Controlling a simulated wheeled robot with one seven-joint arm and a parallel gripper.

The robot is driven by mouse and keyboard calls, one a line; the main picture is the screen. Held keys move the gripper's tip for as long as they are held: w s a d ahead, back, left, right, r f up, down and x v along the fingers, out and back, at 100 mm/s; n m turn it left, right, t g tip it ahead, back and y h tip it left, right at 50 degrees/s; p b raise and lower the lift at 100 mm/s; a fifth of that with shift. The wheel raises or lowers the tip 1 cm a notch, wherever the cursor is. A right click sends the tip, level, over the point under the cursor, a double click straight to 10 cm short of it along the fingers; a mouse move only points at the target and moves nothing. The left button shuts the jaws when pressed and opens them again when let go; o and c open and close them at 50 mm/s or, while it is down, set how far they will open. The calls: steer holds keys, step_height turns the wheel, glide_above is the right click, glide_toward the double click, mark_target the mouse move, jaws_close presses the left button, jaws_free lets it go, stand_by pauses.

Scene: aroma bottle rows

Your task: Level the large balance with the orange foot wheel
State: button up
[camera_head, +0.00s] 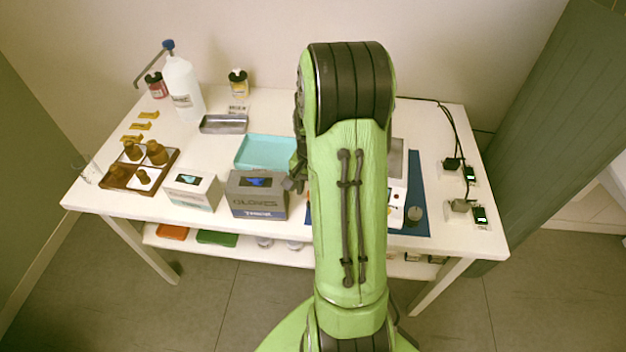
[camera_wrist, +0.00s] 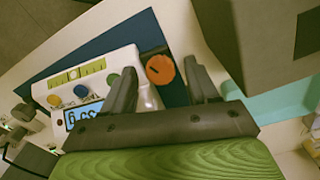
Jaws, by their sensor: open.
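The large balance is a white device with a lit display; in the head view my arm hides most of it, and its right part (camera_head: 397,190) shows on a blue mat. The wrist view shows its white front (camera_wrist: 130,62), with a yellow-green level strip (camera_wrist: 77,75) and small blue, orange and green round parts. The orange foot wheel (camera_wrist: 160,69), with a dark mark on it, sticks out at the balance's corner. My gripper (camera_wrist: 160,66) is open, its two dark fingers on either side of the wheel in this view. I cannot tell whether they touch it.
A grey glove box (camera_head: 257,205) stands left of my arm, with a white box (camera_head: 193,191) beside it and a turquoise tray (camera_head: 265,152) behind. Small dark-display devices (camera_head: 480,215) with cables stand at the table's right. A wash bottle (camera_head: 184,92) stands back left.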

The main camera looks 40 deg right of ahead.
step_height(320, 180, up, 16)
steer(key=p, duration=0.5)
steer(key=shift+f, duration=0.2)
